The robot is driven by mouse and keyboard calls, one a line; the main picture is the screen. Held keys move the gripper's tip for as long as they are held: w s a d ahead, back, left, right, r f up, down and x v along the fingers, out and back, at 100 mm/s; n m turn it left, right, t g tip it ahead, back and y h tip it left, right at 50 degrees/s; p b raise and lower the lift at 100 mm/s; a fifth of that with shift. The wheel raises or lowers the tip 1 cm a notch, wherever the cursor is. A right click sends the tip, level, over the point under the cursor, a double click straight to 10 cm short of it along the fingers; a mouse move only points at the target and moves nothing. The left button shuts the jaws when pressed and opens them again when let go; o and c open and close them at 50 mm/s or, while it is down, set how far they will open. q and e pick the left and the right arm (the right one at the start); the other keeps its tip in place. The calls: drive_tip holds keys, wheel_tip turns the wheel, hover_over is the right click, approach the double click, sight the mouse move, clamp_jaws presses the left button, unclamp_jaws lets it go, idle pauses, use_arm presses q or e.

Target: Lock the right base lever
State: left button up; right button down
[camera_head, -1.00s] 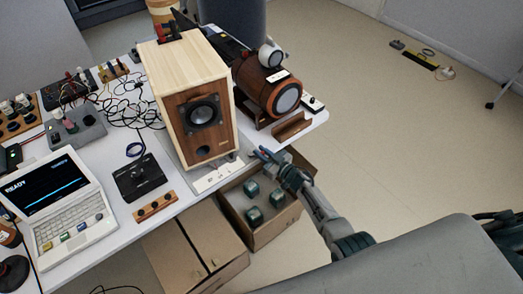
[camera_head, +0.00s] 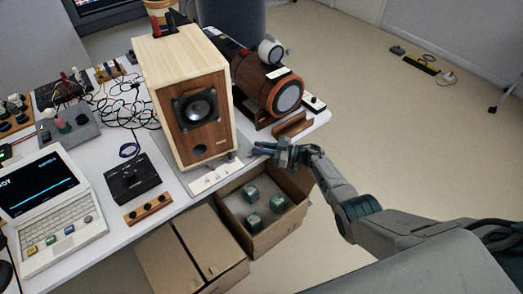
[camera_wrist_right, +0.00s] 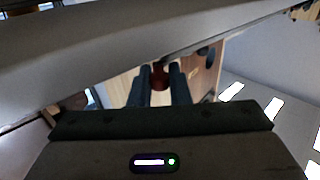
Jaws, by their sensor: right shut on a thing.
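The wooden speaker (camera_head: 205,112) stands upright on a light base plate (camera_head: 208,181) near the table's front edge. My right gripper (camera_head: 257,148) is at the right front side of the base, low beside the speaker. In the right wrist view, my right gripper (camera_wrist_right: 160,88) is shut on a red rounded knob (camera_wrist_right: 159,75), which appears to be the right base lever's end. The rest of the lever is hidden or too small to make out. The speaker's wooden side (camera_wrist_right: 200,72) shows behind the fingers. My left gripper is not in view.
A wooden cylinder unit (camera_head: 268,85) stands right of the speaker. An open cardboard box (camera_head: 262,238) with green cubes sits below the table edge, under my right arm. A black box (camera_head: 133,180) and a laptop (camera_head: 50,200) are to the left.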

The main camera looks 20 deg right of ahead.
idle(0.3)
drive_tip(key=c, duration=1.4)
unclamp_jaws()
drive_tip(key=shift+b+v, duration=0.7)
drive_tip(key=shift+v, duration=4.6)
drive_tip(key=shift+f, duration=0.1)
